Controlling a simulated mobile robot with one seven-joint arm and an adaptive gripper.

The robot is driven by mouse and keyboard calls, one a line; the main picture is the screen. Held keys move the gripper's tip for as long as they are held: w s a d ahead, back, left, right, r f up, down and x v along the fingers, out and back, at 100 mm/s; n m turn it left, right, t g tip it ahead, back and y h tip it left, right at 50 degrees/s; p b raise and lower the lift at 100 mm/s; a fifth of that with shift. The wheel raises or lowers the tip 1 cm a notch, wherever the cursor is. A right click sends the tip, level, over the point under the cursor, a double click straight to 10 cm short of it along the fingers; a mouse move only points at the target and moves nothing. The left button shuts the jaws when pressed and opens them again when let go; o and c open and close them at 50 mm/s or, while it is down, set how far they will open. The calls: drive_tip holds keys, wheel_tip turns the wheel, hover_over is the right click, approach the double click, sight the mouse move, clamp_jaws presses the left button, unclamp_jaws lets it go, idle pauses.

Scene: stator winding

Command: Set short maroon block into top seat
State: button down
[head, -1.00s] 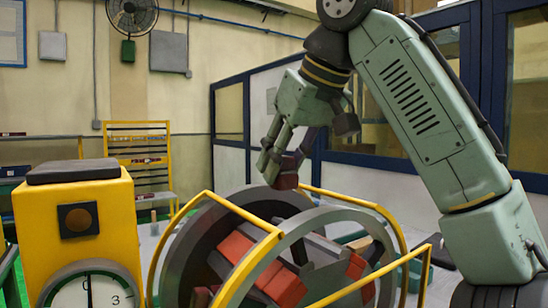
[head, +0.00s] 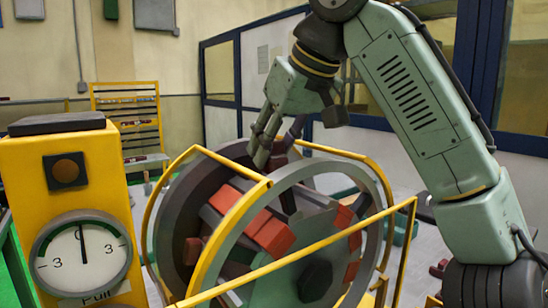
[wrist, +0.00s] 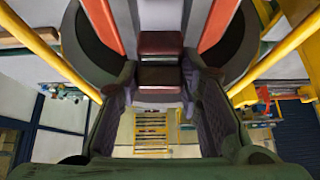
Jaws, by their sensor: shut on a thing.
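The short maroon block (wrist: 160,45) is between the fingers of my gripper (wrist: 160,82) in the wrist view. My gripper (head: 268,160) is shut on it, pointing down at the top of the grey stator ring (head: 341,172) in the head view. There the block (head: 279,154) is partly hidden behind a finger. In the wrist view the block lines up with the pale gap between two orange-red strips (wrist: 103,25). The top seat is not clearly seen, and I cannot tell whether the block touches it.
Yellow rails (head: 330,258) run around the ring, close to my gripper. Orange-red blocks (head: 270,236) sit inside the ring. A yellow post (head: 90,160) with a dial (head: 82,258) stands at left, its needle near 0. A yellow rack (head: 128,120) stands behind.

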sight(278, 156)
drive_tip(key=shift+f, duration=0.1)
drive_tip(key=shift+f+b, duration=1.05)
drive_tip(key=shift+f, duration=0.25)
drive_tip(key=shift+s+f, duration=0.1)
drive_tip(key=shift+f, duration=0.05)
drive_tip(key=c, duration=1.1)
unclamp_jaws()
drive_tip(key=shift+o, duration=0.2)
drive_tip(key=v, duration=0.7)
drive_tip(key=shift+s+d+r, duration=0.1)
drive_tip(key=shift+r, duration=0.15)
